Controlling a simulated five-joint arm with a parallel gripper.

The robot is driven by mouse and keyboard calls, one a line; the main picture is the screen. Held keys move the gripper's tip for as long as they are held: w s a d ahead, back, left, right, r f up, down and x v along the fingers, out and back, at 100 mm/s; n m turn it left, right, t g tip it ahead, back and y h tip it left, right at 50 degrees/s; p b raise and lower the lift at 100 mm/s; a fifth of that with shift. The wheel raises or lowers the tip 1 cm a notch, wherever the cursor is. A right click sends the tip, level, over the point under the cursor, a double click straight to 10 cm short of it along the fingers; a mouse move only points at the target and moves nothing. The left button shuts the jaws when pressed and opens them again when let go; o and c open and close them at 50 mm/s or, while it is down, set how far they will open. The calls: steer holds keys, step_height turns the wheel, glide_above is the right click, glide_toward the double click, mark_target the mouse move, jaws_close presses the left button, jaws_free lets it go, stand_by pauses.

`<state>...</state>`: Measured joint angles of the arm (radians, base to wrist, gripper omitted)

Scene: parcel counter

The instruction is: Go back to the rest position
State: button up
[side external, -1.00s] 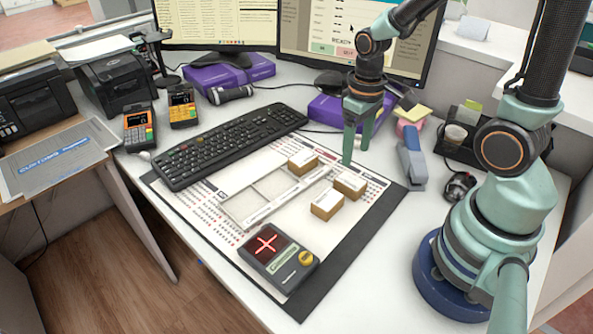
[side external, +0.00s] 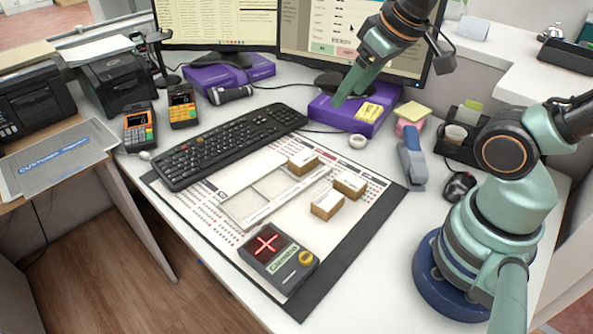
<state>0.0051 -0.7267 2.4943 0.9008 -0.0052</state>
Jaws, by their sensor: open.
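My gripper (side external: 348,92) is in the air at the upper right, in front of the right monitor and above the purple box. Its fingers point down and to the left, and nothing shows between them. From this angle one finger largely covers the other. My arm rises from the round blue base at the right of the counter and folds back past the right edge. Three small cardboard boxes lie on the desk mat: one at the back (side external: 303,163), one at the right (side external: 350,185) and one at the front (side external: 327,204).
A device with a lit red cross (side external: 278,255) sits on the mat's front part. The keyboard (side external: 232,145) lies left of the boxes. The purple box (side external: 347,115), a blue-grey stapler (side external: 411,160) and a black mouse (side external: 459,186) stand around my arm. Monitors (side external: 360,45) stand behind.

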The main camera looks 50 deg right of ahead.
steer(key=shift+r, duration=0.2)
stand_by(0.3)
steer(key=o, duration=0.4)
steer(key=shift+a, duration=0.1)
steer(key=shift+o, duration=0.6)
steer(key=shift+a+n, duration=0.3)
steer(key=shift+a, duration=0.05)
steer(key=s+a+n+g, duration=0.3)
steer(key=a+n+g, duration=0.2)
steer(key=a+n, duration=1.35)
step_height(320, 180, down, 9)
steer(key=m, duration=0.1)
steer(key=shift+a, duration=0.45)
